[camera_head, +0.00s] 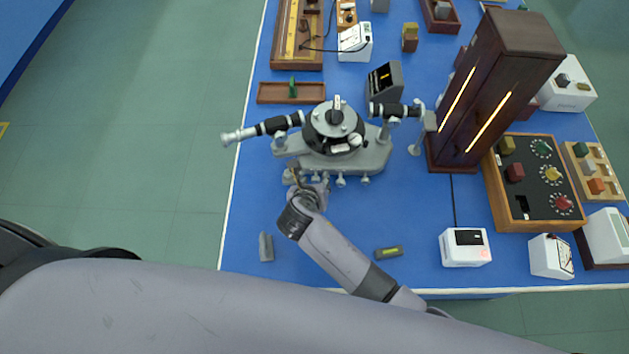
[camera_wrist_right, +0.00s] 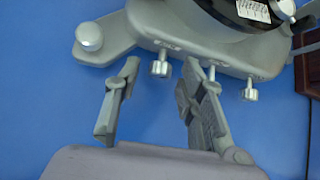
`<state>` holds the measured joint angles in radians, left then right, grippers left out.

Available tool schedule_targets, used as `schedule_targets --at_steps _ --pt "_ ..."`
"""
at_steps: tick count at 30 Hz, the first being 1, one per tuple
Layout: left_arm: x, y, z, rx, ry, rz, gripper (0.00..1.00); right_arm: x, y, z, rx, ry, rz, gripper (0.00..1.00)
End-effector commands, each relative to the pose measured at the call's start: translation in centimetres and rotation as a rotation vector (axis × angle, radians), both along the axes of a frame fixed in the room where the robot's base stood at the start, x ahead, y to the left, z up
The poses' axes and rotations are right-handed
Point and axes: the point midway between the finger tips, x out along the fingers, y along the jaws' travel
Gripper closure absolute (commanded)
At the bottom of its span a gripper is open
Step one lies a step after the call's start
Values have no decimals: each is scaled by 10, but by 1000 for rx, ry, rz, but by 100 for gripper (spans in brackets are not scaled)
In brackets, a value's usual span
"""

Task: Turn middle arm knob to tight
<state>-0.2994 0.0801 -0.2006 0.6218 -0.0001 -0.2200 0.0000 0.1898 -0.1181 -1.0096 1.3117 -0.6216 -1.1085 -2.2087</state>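A grey and black spectrometer (camera_head: 370,157) stands on the blue bench with its telescope pointing left. Several small silver knobs stick out along its front edge, one of them (camera_head: 340,182) near the middle; which is the middle arm knob I cannot tell. My right gripper (camera_head: 300,180) is at the front left of the spectrometer base. In the right wrist view, its fingers (camera_wrist_right: 160,90) are wide apart and empty. A silver knob (camera_wrist_right: 160,66) shows just beyond the gap, apart from both fingers. Another knob (camera_wrist_right: 250,92) is further right. My left gripper is not in view.
A tall dark wooden lamp housing (camera_head: 500,70) and a wooden control box (camera_head: 535,180) stand to the right. A white device (camera_head: 465,247), a small grey block (camera_head: 266,247) and a dark block (camera_head: 388,252) lie near the front edge. Bare blue bench lies between them.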

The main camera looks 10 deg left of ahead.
Motion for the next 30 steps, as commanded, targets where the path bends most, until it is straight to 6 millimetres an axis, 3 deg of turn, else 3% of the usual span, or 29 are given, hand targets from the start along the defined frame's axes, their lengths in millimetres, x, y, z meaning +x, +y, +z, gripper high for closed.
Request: schedule_targets --at_steps 15,30 --pt "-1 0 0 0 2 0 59 -1 0 0 0 0 0 100" --pt "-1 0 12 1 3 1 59 0 -3 3 65 14 0 100"
